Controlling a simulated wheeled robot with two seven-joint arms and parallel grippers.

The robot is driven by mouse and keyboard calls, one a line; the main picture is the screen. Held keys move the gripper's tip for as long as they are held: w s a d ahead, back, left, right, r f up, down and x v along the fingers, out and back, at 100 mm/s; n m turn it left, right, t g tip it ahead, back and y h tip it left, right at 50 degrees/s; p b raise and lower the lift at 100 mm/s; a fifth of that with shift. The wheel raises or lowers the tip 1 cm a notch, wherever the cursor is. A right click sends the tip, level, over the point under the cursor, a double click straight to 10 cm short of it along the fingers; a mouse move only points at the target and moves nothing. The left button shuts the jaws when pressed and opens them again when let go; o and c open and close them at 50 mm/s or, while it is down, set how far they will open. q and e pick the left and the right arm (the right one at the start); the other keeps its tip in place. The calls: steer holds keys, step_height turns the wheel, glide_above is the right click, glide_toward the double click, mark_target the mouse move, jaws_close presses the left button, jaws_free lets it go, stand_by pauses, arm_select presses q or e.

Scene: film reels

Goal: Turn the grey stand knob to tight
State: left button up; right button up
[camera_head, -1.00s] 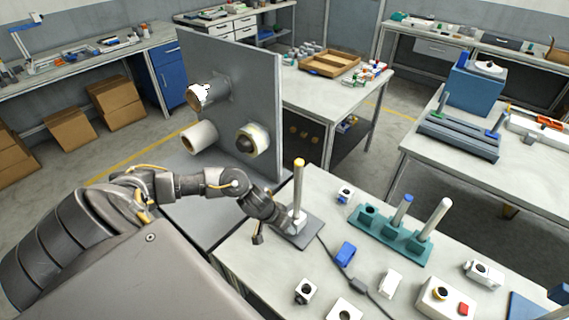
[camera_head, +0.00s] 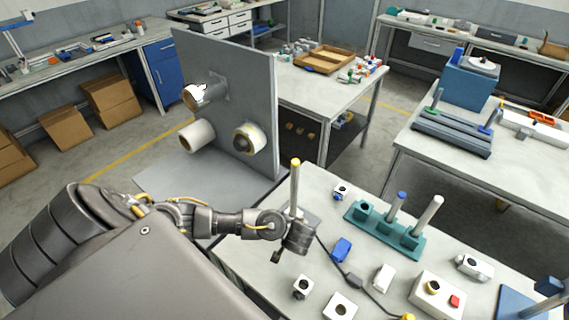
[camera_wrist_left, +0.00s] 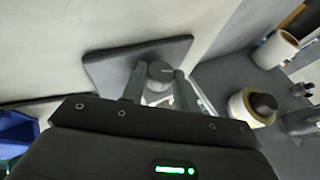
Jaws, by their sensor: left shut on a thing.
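In the left wrist view the base plate (camera_wrist_left: 112,66) shows, with the round grey knob (camera_wrist_left: 159,71) between my fingers. A small light mark shows on the knob, but I cannot read its setting. My left gripper (camera_head: 288,250) is shut on the knob; its two fingers also show in the left wrist view (camera_wrist_left: 158,78). My right gripper is not in view.
A grey upright panel (camera_head: 225,80) with rolls on pegs stands behind my left arm. A teal rack (camera_head: 385,232) with two rods is to the right. A blue block (camera_head: 342,249), white blocks and a white box with a red button (camera_head: 437,293) lie on the bench. A dark cable crosses it.

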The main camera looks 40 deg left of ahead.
arm_select(q)
steer(key=shift+d+f+y+b, duration=0.1)
steer(key=shift+y+b, duration=0.5)
steer(key=shift+b, duration=0.35)
steer(key=o, duration=0.9)
steer(key=shift+c, duration=0.2)
steer(key=shift+o, duration=0.5)
steer(key=shift+s+d+f, duration=0.1)
